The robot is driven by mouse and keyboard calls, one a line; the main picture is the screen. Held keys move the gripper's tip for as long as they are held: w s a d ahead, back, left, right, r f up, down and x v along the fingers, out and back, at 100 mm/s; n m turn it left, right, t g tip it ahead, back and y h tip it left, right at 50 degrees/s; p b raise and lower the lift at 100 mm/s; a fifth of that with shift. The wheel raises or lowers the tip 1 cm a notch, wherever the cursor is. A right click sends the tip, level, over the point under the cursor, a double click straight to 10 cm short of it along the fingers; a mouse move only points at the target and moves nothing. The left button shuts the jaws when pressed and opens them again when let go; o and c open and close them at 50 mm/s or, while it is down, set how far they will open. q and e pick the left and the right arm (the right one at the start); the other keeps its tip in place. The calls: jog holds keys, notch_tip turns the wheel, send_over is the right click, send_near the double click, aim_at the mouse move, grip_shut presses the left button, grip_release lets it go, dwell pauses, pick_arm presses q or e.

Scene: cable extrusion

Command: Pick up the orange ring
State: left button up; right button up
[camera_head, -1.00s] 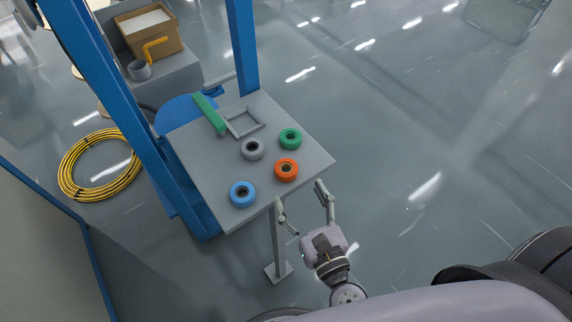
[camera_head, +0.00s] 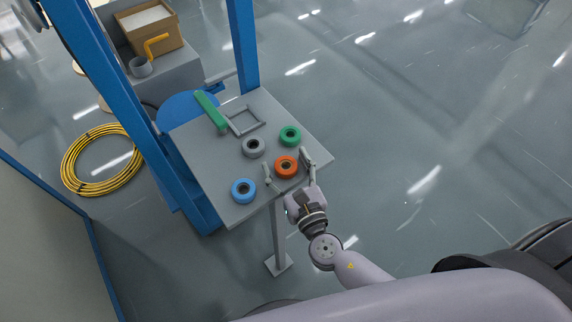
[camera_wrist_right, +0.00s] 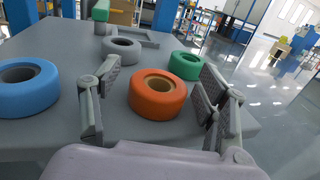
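The orange ring (camera_head: 287,167) lies flat on the grey table (camera_head: 208,167) near its right front edge. In the right wrist view the orange ring (camera_wrist_right: 157,95) sits ahead, between the spread fingers. My right gripper (camera_head: 286,170) is open, with one finger on each side of the ring at the table's edge. The fingers appear apart from the ring, and it is not held. In the right wrist view my right gripper (camera_wrist_right: 155,105) shows both pads wide apart. My left gripper is not in view.
A blue ring (camera_head: 243,190), a grey ring (camera_head: 253,147) and a green ring (camera_head: 290,135) lie nearby on the table. A green bar (camera_head: 211,112) and a grey square frame (camera_head: 244,120) lie further back. Blue posts (camera_head: 243,50) rise behind the table.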

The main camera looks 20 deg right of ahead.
jog(key=c, duration=1.2)
jog(key=shift+r, duration=0.1)
